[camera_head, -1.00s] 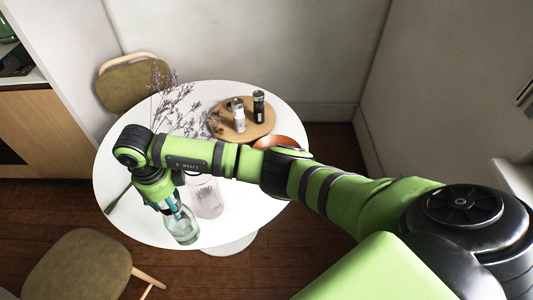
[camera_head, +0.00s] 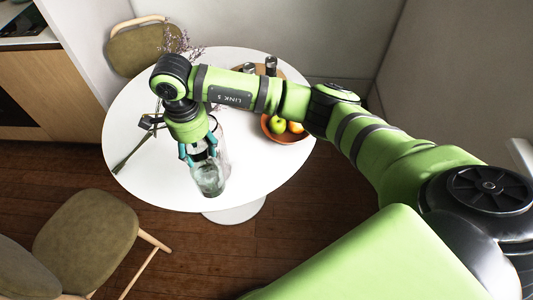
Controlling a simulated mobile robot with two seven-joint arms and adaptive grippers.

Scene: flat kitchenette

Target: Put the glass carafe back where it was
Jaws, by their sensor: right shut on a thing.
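The glass carafe (camera_head: 208,181), greenish and clear, is in my right gripper (camera_head: 199,152), whose teal-tipped fingers are shut on its upper part. The gripper points down from the arm that comes in from the right. The carafe appears over the near part of the round white table (camera_head: 262,180); I cannot tell whether its base touches the top. Another clear glass vessel (camera_head: 224,155) shows just behind and right of it, partly overlapped by it. My left gripper is not in view.
An orange bowl with fruit (camera_head: 279,138) stands right of the gripper, partly behind my arm. Shakers (camera_head: 271,66) stand at the back. Chairs (camera_head: 88,245) stand around. The table's front right is clear.

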